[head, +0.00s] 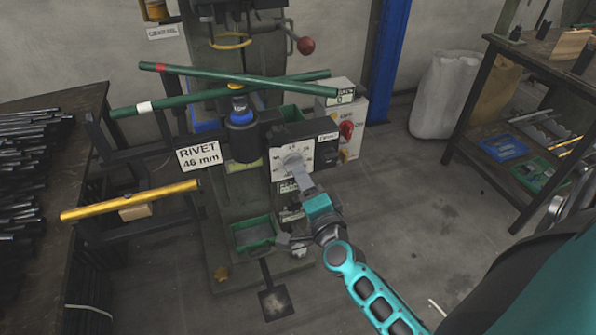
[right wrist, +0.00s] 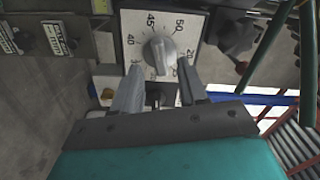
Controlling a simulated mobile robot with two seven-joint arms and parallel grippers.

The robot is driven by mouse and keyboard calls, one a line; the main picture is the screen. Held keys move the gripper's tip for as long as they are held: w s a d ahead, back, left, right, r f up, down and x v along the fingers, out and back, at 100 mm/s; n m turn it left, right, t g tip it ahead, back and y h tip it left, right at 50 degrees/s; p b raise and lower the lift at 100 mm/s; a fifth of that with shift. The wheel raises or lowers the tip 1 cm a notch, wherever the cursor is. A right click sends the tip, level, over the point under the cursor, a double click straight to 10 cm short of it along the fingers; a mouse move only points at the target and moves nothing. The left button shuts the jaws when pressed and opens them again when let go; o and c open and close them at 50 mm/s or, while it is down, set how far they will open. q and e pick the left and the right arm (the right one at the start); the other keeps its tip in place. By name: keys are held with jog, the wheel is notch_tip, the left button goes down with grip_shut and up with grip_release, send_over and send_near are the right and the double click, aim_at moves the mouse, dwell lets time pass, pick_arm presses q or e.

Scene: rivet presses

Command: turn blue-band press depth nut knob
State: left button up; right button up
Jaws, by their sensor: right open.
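The press with a blue band (head: 241,117) on its dark ram stands in the middle of the head view. On its right front is a white dial plate (head: 276,165) with a light grey depth nut knob (head: 291,160). The right wrist view shows the knob (right wrist: 159,54) close up, with 45, 50 and 40 printed around it. My right gripper (head: 299,174) is at the dial; in the right wrist view (right wrist: 160,70) its two fingers are apart, with the knob's lower part between or just beyond the tips. Contact cannot be told. My left gripper is not in view.
A sign reading "RIVET 46 mm" (head: 199,156) hangs left of the dial. Green tubes (head: 220,93) cross above, and a yellow tube (head: 130,200) lies lower left. A control box with a red switch (head: 346,130) stands right of the dial. A green bin (head: 254,234) sits below.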

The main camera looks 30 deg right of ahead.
aim_at(291, 161)
jog(key=shift+x, duration=1.95)
jog(key=shift+a, duration=0.1)
grip_shut()
